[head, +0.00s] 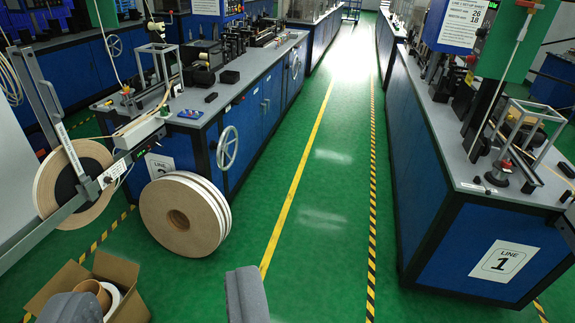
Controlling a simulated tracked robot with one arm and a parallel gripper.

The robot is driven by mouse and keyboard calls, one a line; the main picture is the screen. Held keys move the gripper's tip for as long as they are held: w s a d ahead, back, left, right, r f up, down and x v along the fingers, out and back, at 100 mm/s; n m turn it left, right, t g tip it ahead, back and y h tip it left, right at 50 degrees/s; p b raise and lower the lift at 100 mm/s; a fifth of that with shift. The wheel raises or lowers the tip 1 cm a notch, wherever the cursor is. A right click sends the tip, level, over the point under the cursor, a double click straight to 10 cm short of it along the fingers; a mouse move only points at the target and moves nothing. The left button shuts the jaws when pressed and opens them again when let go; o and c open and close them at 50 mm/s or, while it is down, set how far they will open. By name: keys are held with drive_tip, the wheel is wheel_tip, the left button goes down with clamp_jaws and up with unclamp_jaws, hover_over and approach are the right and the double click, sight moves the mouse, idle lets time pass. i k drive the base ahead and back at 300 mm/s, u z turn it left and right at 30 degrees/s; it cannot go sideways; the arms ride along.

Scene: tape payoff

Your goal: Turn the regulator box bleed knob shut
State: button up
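My gripper (160,298) shows at the bottom edge as two grey fingers, spread wide apart with nothing held between them. No regulator box or bleed knob can be told for sure from here. A small red knob-like part (506,165) sits on the near end of the right bench, well away from my gripper.
The right bench (490,258) carries a "LINE 1" sign. The left bench (245,120) has a handwheel (228,148). Large tape rolls (185,215) stand on the floor before it. An open cardboard box (125,272) lies at bottom left. The green aisle (320,200) between is clear.

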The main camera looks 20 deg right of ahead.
sight(470, 59)
drive_tip(key=z, duration=0.65)
drive_tip(key=i, duration=1.2)
drive_tip(key=z, duration=0.75)
drive_tip(key=k, duration=0.8)
drive_tip(key=z, duration=0.15)
drive_tip(key=i, duration=0.9)
drive_tip(key=u, duration=0.1)
